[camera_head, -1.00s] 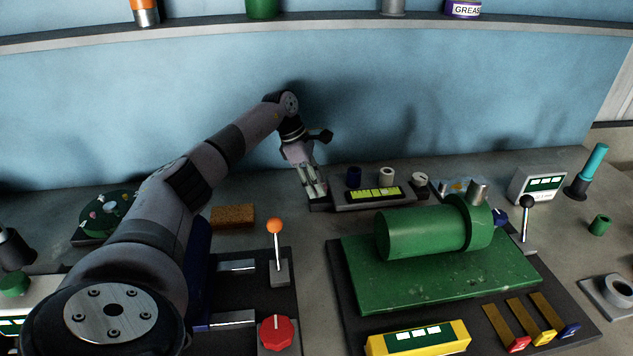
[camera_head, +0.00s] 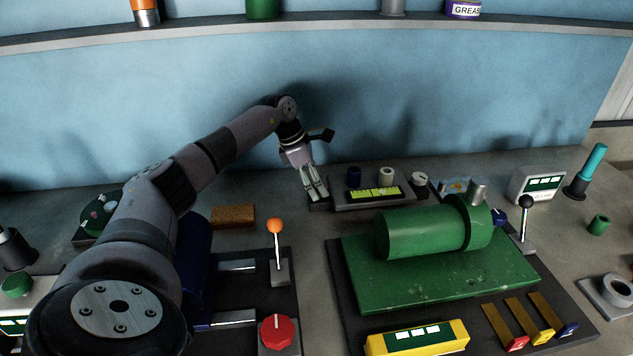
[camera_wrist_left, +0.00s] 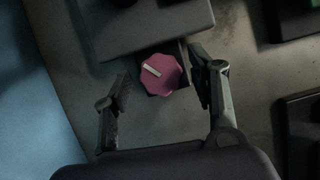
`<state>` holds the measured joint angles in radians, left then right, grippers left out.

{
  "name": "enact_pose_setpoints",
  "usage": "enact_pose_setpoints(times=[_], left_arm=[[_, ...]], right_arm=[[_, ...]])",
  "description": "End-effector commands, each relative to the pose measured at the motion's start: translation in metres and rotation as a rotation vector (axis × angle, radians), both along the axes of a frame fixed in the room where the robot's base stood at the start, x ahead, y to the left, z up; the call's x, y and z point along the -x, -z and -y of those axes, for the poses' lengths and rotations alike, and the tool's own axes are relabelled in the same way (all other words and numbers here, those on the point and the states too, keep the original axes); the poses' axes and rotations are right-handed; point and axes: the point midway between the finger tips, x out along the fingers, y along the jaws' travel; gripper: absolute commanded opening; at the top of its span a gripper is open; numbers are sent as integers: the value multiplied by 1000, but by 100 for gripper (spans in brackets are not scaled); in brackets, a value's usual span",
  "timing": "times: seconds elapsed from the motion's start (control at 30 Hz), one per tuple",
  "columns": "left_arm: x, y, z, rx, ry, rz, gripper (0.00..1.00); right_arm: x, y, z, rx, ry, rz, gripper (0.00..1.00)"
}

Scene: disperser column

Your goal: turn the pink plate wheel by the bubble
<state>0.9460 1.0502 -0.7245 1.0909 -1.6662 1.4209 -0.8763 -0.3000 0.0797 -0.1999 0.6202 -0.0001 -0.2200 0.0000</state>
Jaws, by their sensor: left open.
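The pink plate wheel (camera_wrist_left: 164,76) has a pale pointer bar and shows in the left wrist view beside a grey block. It lies between the fingers of my left gripper (camera_head: 318,197), which is open with a finger to each side of it. I cannot tell whether a finger touches the wheel. In the head view the gripper's fingers hide the wheel. The yellow bubble level (camera_head: 373,194) is set in the dark plate just right of these fingertips. My right gripper is not in view.
A blue knob (camera_head: 353,176) and a white knob (camera_head: 386,175) stand behind the bubble. A green cylinder machine (camera_head: 430,232) stands in front to the right. An orange-topped lever (camera_head: 276,240) and a brown sponge-like block (camera_head: 233,216) are nearer left.

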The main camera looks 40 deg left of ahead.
Motion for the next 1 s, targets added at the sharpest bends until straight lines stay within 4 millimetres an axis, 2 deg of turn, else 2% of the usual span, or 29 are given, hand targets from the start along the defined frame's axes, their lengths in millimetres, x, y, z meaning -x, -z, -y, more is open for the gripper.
enact_pose_setpoints(times=[0.37,0.47,0.8,1.0], left_arm=[[2,-4,-1,-1,1,0,55],[5,-17,-6,-1,-1,1,55],[24,-82,-24,-1,0,2,55],[31,-105,-30,0,0,1,55]], right_arm=[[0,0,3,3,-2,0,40],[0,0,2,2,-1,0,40],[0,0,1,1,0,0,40],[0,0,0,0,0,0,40]])
